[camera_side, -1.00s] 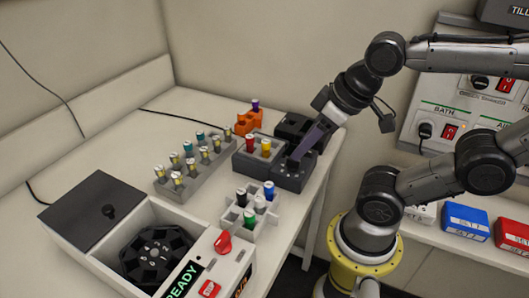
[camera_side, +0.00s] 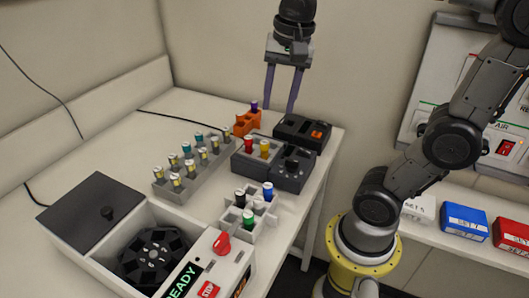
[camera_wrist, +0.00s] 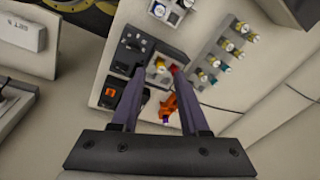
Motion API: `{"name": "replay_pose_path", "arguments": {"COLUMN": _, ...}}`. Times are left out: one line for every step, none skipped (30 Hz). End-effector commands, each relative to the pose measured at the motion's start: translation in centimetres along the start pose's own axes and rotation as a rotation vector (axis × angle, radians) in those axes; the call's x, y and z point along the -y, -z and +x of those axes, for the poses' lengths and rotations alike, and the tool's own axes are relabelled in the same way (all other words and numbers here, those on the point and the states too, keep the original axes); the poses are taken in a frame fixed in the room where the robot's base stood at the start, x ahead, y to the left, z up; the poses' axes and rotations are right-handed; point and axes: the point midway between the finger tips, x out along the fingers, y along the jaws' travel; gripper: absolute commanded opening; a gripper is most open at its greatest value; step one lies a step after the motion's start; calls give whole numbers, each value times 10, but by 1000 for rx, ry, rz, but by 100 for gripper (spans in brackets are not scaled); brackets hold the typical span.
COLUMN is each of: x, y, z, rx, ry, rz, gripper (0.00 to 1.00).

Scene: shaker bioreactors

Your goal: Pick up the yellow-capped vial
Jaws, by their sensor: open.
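The yellow-capped vial (camera_side: 264,147) stands upright in a dark grey block (camera_side: 252,168), just right of a red-capped vial (camera_side: 249,143). My gripper (camera_side: 280,110) hangs with its fingers pointing down, open and empty, above and behind the block in the side view. In the wrist view the yellow cap (camera_wrist: 160,64) shows just beyond and between my fingertips (camera_wrist: 158,71), with the red cap (camera_wrist: 174,69) by the right fingertip. The fingers look apart from both vials.
A grey rack (camera_side: 205,177) of several vials stands left of the block. An orange holder (camera_side: 243,129) with a purple-capped vial stands behind it. Black devices (camera_side: 295,177) are at its right, a white rack (camera_side: 233,217) in front. A shaker box (camera_side: 75,250) fills the front left.

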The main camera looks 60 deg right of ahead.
Motion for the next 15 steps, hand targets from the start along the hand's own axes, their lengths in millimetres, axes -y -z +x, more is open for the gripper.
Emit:
{"name": "replay_pose_path", "arguments": {"x": 11, "y": 14, "z": 3, "rx": 18, "ry": -40, "rz": 80, "gripper": 44}}
{"name": "replay_pose_path", "arguments": {"x": 16, "y": 20, "z": 5, "rx": 25, "ry": -58, "rz": 117, "gripper": 44}}
{"name": "replay_pose_path", "arguments": {"x": 21, "y": 28, "z": 8, "rx": 34, "ry": -80, "rz": 154, "gripper": 44}}
{"name": "replay_pose_path", "arguments": {"x": 24, "y": 34, "z": 10, "rx": 40, "ry": -93, "rz": 168, "gripper": 44}}
{"name": "replay_pose_path", "arguments": {"x": 27, "y": 39, "z": 14, "rx": 45, "ry": -105, "rz": 179, "gripper": 44}}
{"name": "replay_pose_path", "arguments": {"x": 30, "y": 44, "z": 17, "rx": 50, "ry": -116, "rz": 188, "gripper": 44}}
{"name": "replay_pose_path", "arguments": {"x": 32, "y": 48, "z": 20, "rx": 54, "ry": -123, "rz": 194, "gripper": 44}}
{"name": "replay_pose_path", "arguments": {"x": 33, "y": 50, "z": 24, "rx": 57, "ry": -131, "rz": 199, "gripper": 44}}
{"name": "replay_pose_path", "arguments": {"x": 33, "y": 53, "z": 27, "rx": 62, "ry": -140, "rz": 205, "gripper": 44}}
{"name": "replay_pose_path", "arguments": {"x": 32, "y": 54, "z": 30, "rx": 66, "ry": -147, "rz": 209, "gripper": 44}}
{"name": "replay_pose_path", "arguments": {"x": 31, "y": 54, "z": 32, "rx": 68, "ry": -152, "rz": 211, "gripper": 44}}
{"name": "replay_pose_path", "arguments": {"x": 30, "y": 55, "z": 36, "rx": 70, "ry": -156, "rz": 215, "gripper": 44}}
{"name": "replay_pose_path", "arguments": {"x": 29, "y": 55, "z": 40, "rx": 71, "ry": -157, "rz": 216, "gripper": 44}}
{"name": "replay_pose_path", "arguments": {"x": 29, "y": 55, "z": 43, "rx": 70, "ry": -156, "rz": 216, "gripper": 44}}
{"name": "replay_pose_path", "arguments": {"x": 28, "y": 54, "z": 49, "rx": 71, "ry": -157, "rz": 215, "gripper": 44}}
